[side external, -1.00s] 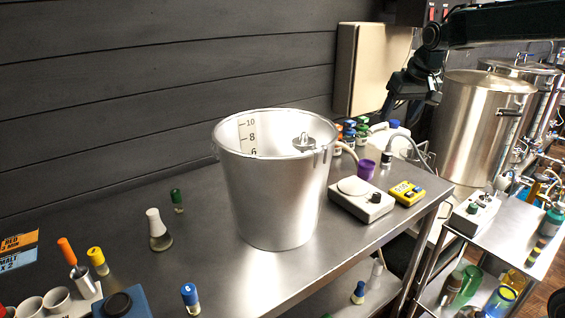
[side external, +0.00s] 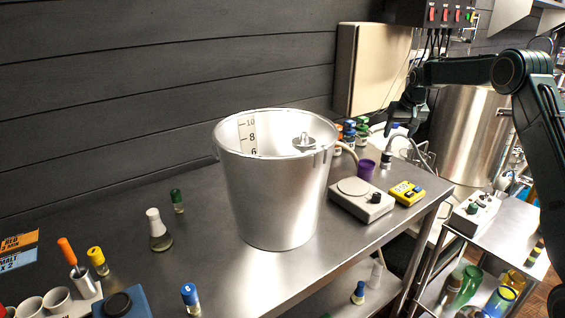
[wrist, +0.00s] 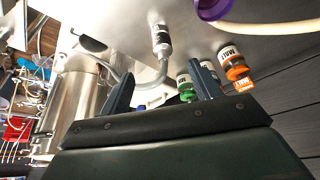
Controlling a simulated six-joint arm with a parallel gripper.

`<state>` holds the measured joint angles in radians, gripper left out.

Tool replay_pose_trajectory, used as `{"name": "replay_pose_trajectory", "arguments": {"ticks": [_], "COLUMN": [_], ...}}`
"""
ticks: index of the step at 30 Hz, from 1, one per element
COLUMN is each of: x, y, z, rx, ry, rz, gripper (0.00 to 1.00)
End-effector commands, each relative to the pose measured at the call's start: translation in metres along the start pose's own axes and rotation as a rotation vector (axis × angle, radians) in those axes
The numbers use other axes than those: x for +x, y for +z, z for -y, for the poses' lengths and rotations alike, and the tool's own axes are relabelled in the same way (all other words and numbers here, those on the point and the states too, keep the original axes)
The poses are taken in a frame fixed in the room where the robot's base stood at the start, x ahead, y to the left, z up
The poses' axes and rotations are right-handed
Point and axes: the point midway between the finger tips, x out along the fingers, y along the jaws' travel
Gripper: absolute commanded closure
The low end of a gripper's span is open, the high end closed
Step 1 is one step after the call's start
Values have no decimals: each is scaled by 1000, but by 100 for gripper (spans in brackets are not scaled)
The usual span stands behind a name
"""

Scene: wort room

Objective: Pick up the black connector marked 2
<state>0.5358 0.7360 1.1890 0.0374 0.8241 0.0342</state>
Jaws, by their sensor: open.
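I cannot read a mark 2 on anything. Black cables with small dark ends hang under the switch box (side external: 432,12) at the upper right of the side view; which is the connector is unclear. My gripper (side external: 393,128) is below and left of that box, pointing down over the back of the bench, near the bottles. In the wrist view my gripper's (wrist: 162,88) two fingers are apart with nothing held between them. A grey hose with a labelled, dark-banded end piece (wrist: 162,40) lies beyond the fingers; that end piece also shows in the side view (side external: 386,160).
Capped bottles (wrist: 232,62) marked MALT stand close to the right finger. A steel kettle (side external: 465,135) is behind right.

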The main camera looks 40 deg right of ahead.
Motion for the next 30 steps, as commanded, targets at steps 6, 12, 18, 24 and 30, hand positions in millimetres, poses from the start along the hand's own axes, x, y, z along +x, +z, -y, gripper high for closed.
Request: {"name": "replay_pose_trajectory", "arguments": {"ticks": [6,12,18,24,30], "x": [7,29,59,80,86], "y": [0,1,1,0,0], "z": [0,0,1,1,1], "rx": [-1,-1,-1,-1,-1], "ry": [0,0,0,-1,-1], "rz": [1,3,3,1,0], "gripper": [37,37,37,37,37]}}
